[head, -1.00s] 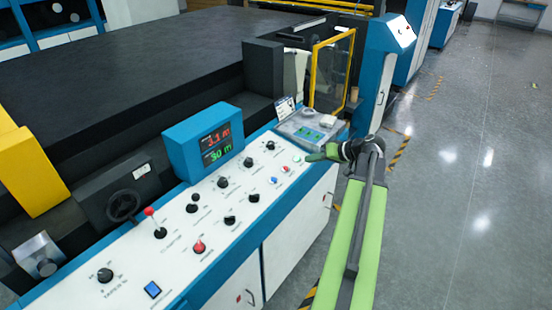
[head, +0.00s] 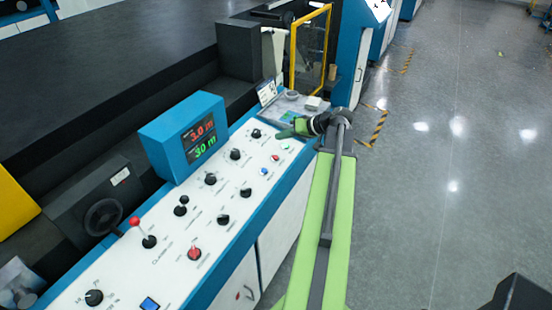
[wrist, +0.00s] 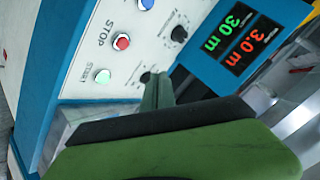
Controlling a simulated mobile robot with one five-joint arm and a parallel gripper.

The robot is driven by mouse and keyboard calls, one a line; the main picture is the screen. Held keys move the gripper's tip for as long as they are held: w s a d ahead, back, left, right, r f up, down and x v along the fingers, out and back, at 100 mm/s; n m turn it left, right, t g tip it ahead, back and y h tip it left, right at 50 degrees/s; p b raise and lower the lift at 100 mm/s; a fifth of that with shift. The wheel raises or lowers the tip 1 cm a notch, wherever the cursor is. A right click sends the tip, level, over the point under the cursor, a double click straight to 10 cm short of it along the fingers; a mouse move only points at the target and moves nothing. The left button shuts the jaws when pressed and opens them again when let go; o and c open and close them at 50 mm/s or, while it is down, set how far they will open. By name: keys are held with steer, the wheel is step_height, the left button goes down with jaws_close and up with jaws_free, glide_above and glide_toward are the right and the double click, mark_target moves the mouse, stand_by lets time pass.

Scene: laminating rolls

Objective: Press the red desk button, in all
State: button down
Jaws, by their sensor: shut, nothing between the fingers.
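A small red button (head: 275,157) sits on the white sloping control panel (head: 232,260), between a blue button (head: 264,171) and a pale green one (head: 285,145). In the wrist view the red button (wrist: 121,41) is beside the printed word STOP, and the green button (wrist: 102,76) is by START. My gripper (head: 290,132) is shut and empty, its green fingers past the green button, near the panel's far end. In the wrist view my fingertips (wrist: 157,90) are beside a black knob, right of and below the red button. Their height above the panel is hard to tell.
A blue display box (head: 187,135) rises behind the panel. A yellow-framed guard (head: 310,52) stands beyond it. The grey floor at right is open.

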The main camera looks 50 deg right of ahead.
steer(key=b, duration=0.7)
glide_above(279, 160)
step_height(279, 160, down, 8)
steer(key=shift+s+r, duration=0.1)
steer(key=shift+r, duration=0.05)
stand_by(1.3)
steer(key=shift+f+b, duration=0.75)
steer(key=shift+f, duration=0.05)
stand_by(0.4)
steer(key=shift+r+p, duration=0.8)
steer(key=r+p, duration=0.5)
steer(key=shift+s+d, duration=0.1)
steer(key=shift+s, duration=0.3)
